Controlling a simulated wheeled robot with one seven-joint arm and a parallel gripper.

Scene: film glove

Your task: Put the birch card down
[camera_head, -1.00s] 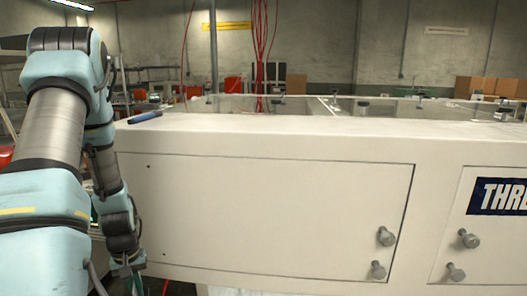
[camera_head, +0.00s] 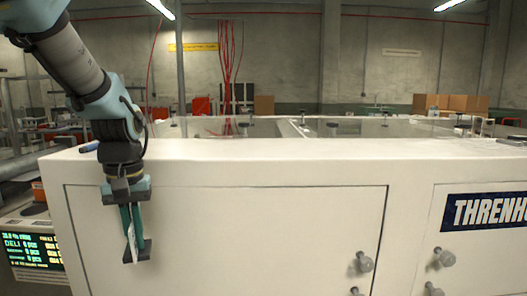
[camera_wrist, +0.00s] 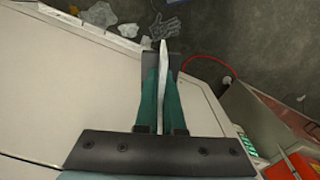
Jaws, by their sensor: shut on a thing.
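My gripper (camera_head: 136,250) hangs pointing down in front of the left part of the white cabinet's front, in the head view. It is shut on a thin pale card (camera_head: 132,240), seen nearly edge-on between the teal fingers. In the wrist view the card (camera_wrist: 163,75) stands edge-on between both fingers and reaches a little past their tips. The card's face and markings cannot be made out. Nothing shows under the card in contact with it.
A lit screen (camera_head: 32,248) stands at lower left. In the wrist view, a dark glove shape (camera_wrist: 165,27), pale scraps (camera_wrist: 99,13) and a red cable (camera_wrist: 205,66) lie on the floor.

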